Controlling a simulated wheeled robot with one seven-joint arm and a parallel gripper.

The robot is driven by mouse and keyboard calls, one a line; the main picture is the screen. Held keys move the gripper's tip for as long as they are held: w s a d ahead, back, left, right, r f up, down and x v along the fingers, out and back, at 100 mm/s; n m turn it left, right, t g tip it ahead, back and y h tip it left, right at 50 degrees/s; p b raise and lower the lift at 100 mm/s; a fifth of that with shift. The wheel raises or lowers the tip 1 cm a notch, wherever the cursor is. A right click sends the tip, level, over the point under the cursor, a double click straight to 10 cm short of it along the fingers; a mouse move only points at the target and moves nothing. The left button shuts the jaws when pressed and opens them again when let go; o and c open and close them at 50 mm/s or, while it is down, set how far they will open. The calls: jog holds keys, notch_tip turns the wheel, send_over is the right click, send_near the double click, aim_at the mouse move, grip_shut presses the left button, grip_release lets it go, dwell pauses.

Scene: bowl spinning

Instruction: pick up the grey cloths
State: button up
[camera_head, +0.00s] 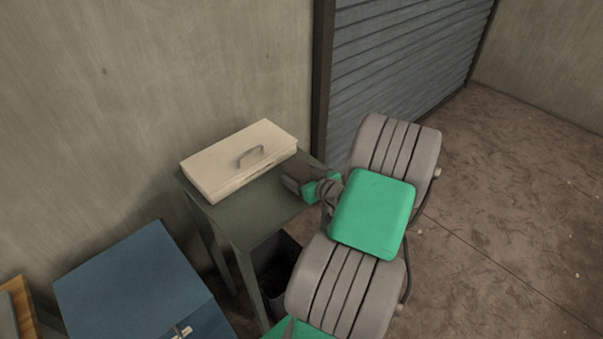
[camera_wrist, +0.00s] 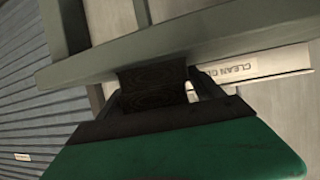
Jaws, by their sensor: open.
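A dark grey-brown cloth-like piece (camera_head: 303,171) lies at the right end of the green-grey table (camera_head: 235,222). In the wrist view, a dark patterned piece (camera_wrist: 153,84) hangs at the table's edge, between the fingers of my gripper (camera_wrist: 160,98). I cannot tell whether it is one cloth or several. My gripper is open, with its fingers on either side of the piece; contact cannot be told. In the head view my gripper (camera_head: 296,187) is at the table's right end, partly hidden by my wrist.
A beige lidded box (camera_head: 230,170) with a handle stands on the table. A black bin (camera_head: 272,262) is under the table. A blue chest (camera_head: 135,280) stands at the left. Floor at the right is clear.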

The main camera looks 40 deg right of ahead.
jog(key=shift+s, duration=0.1)
jog(key=c, duration=1.5)
jog(key=shift+r, duration=0.15)
